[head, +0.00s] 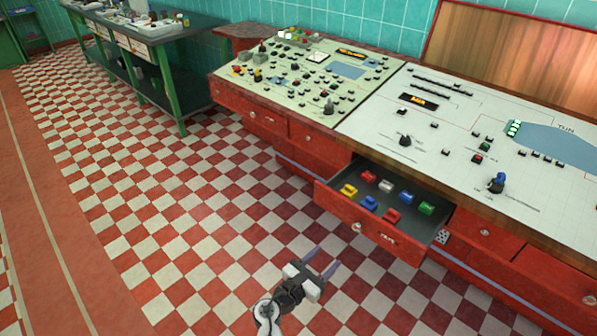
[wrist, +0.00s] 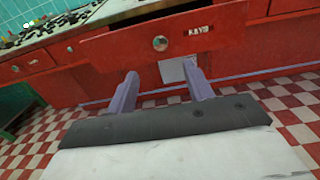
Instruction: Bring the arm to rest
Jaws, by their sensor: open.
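My gripper (head: 322,269) is open and empty. In the head view it hangs over the checkered floor, in front of and below the open drawer (head: 342,213). In the wrist view my gripper (wrist: 158,88) shows two purple fingers spread apart with nothing between them. The red drawer front with a round knob (wrist: 160,43) is beyond the fingertips, and I see no contact. Most of my arm is outside the head view.
The open drawer holds several coloured blocks, among them a green block (head: 426,208) and a yellow block (head: 349,190). Above it is a control console (head: 440,150) with knobs and switches. A green bench (head: 150,75) stands at the back left. The checkered floor (head: 160,220) is clear on the left.

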